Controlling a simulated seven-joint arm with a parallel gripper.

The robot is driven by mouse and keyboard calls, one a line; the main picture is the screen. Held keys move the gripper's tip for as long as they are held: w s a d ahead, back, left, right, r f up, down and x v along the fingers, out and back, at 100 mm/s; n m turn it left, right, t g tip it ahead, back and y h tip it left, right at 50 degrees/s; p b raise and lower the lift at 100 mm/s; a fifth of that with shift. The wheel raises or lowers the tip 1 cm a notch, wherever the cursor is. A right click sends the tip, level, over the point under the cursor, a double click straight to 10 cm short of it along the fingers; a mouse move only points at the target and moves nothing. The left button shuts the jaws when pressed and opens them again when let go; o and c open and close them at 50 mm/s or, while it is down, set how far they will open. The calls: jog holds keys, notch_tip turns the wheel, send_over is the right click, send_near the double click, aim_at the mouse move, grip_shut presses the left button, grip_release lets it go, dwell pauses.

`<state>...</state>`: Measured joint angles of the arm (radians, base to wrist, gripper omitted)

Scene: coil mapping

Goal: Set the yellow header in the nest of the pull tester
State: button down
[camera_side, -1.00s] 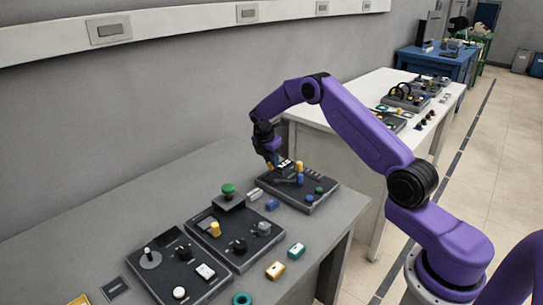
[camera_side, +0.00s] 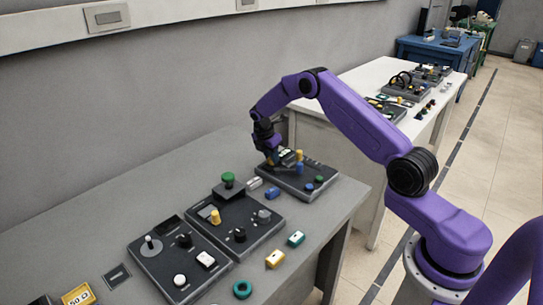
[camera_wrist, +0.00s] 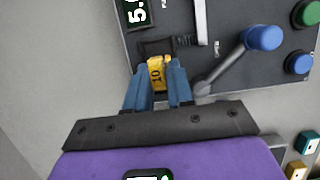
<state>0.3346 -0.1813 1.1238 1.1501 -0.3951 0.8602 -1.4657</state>
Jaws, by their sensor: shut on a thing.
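The yellow header (camera_wrist: 156,73), marked 10, is between the blue fingertips of my gripper (camera_wrist: 160,87) in the wrist view. My gripper is shut on it. Its front end is at the edge of a dark recessed block, which looks like the nest (camera_wrist: 168,46), on the dark panel of the pull tester (camera_wrist: 225,15). I cannot tell whether the header is seated or just above it. In the side view my gripper (camera_side: 274,160) is low over the rear left part of the pull tester (camera_side: 297,188), and the header is hard to make out there.
A grey lever with a blue knob (camera_wrist: 263,38) lies just right of my fingers. Green (camera_wrist: 306,13) and blue (camera_wrist: 299,63) buttons are further right. In the side view, other control panels (camera_side: 180,258) and loose small blocks such as a yellow one (camera_side: 275,258) are nearer the camera.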

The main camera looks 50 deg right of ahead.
jog(key=shift+f, duration=0.5)
dwell(1.3)
jog(key=shift+c, duration=2.2)
grip_release()
jog(key=shift+r, duration=0.1)
jog(key=shift+r, duration=3.45)
